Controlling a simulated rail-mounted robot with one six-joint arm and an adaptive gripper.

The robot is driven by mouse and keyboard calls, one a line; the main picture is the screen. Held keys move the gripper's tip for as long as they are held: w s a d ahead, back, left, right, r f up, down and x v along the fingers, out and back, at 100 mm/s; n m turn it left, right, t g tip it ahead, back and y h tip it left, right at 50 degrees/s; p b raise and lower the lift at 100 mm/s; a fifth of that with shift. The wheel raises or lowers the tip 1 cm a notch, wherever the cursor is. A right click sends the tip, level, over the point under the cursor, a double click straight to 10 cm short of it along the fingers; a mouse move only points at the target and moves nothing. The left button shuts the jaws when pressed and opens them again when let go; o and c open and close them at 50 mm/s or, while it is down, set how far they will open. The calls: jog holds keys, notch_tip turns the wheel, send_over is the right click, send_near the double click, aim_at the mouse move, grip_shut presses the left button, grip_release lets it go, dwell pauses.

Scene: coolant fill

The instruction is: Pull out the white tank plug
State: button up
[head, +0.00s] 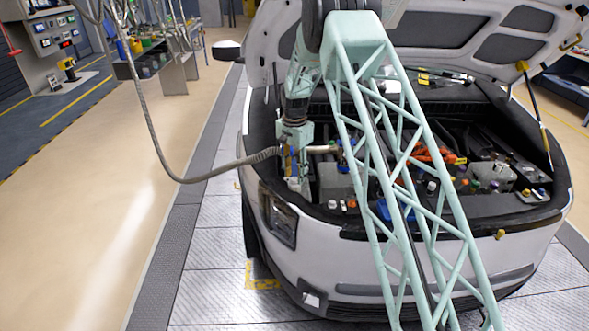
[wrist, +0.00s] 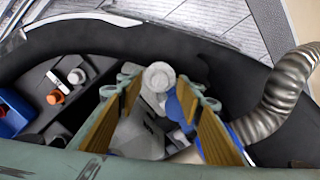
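A round, pale white-grey plug (wrist: 158,76) sits on top of a grey tank (wrist: 137,137) in the wrist view. My gripper (wrist: 157,86) is open, with its two yellow-padded fingers on either side of the plug. I see gaps between the pads and the plug, and I cannot tell how far above or around it the tips are. In the head view my gripper (head: 294,172) is down at the left front corner of the engine bay, and the plug is hidden there.
A ribbed grey hose (wrist: 272,105) with a blue end is close to the right finger. A small white cap (wrist: 76,76) and an orange cap (wrist: 55,97) stand to the left. The black bay edge (wrist: 150,35) curves around, and the raised hood (head: 480,45) is above.

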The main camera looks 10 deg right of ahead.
aim_at(294, 179)
jog(key=shift+f, duration=0.55)
jog(key=shift+c, duration=0.9)
jog(key=c, duration=0.8)
jog(key=shift+o, duration=0.8)
jog(key=shift+r, duration=0.55)
jog(key=shift+r+p, duration=0.8)
jog(key=shift+r, duration=1.05)
jog(key=shift+r, duration=0.3)
